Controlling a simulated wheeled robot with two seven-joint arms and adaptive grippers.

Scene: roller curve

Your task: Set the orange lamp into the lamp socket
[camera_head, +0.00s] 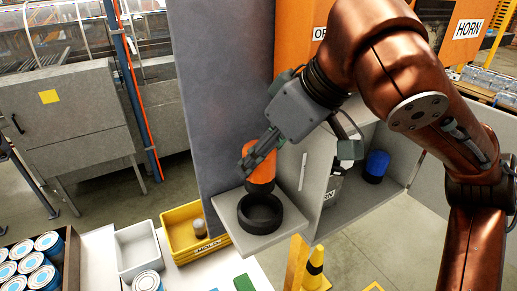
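The orange lamp (262,172) is upright at the back edge of the lamp socket (260,213), a black ring on a small grey shelf. The lamp's lower end meets or overlaps the ring's rear rim; I cannot tell whether it touches. The ring's dark inside shows in front of it. My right gripper (305,152) is above the shelf with its fingers spread wide. Its left finger crosses in front of the lamp's upper part and hides some of it. Its other finger is well to the right, apart from the lamp. My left gripper is not in view.
A grey panel (222,90) rises behind the shelf. A blue-topped lamp (376,165) stands in the grey cabinet at right. A yellow bin (190,235), a white bin (137,248) and a crate of cans (72,262) are at lower left. A yellow-black piece (315,265) stands in front.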

